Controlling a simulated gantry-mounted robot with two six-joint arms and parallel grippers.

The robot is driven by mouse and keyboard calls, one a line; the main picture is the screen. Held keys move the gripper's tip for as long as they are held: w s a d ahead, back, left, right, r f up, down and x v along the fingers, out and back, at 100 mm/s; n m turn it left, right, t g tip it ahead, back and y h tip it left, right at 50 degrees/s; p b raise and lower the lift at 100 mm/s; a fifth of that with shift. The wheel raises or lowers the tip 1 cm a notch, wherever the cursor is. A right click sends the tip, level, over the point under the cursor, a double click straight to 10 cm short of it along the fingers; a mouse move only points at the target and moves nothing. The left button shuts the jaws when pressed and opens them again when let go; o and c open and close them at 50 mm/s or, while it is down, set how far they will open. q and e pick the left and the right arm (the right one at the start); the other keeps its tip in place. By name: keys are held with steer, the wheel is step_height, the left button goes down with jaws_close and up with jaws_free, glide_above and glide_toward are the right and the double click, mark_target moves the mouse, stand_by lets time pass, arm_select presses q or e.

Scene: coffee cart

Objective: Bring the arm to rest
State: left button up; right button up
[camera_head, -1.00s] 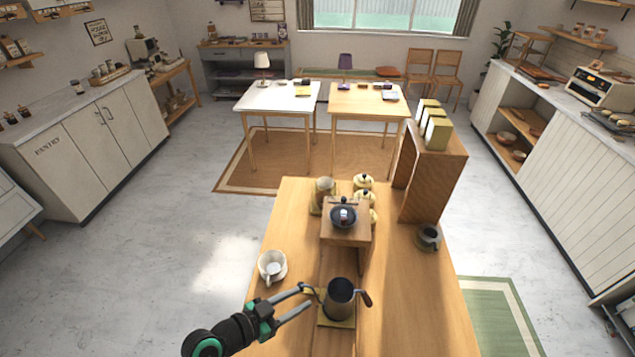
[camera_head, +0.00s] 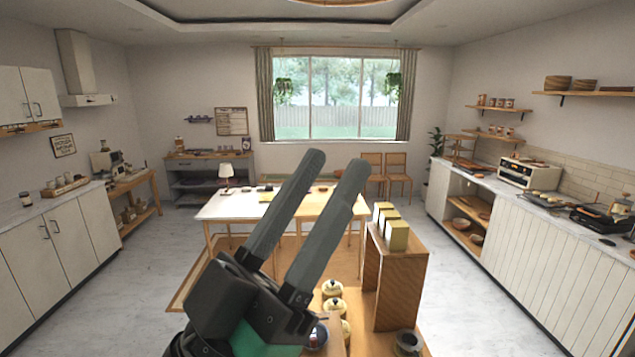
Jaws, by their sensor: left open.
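My left gripper (camera_head: 335,172) is raised close in front of the head camera, pointing up and to the right. Its two grey fingers are apart, with nothing between them. It hides much of the cart top and part of the tables behind. The wooden cart shows only in part at the bottom, with its tall wooden box (camera_head: 398,285) to the right of my gripper. Yellow lidded jars (camera_head: 333,288) stand beside the box. A dark cup (camera_head: 407,343) is at the bottom edge. My right gripper is not in view.
Two tables, one with a white top (camera_head: 215,208), stand behind the cart. A white counter (camera_head: 75,240) runs along the left wall. A slatted counter (camera_head: 545,262) with a toaster oven (camera_head: 528,173) runs along the right. The space around my raised gripper looks clear.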

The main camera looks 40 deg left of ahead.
arm_select(q)
steer(key=shift+s+d+r, duration=0.1)
steer(key=shift+s+r, duration=0.3)
steer(key=shift+r, duration=0.1)
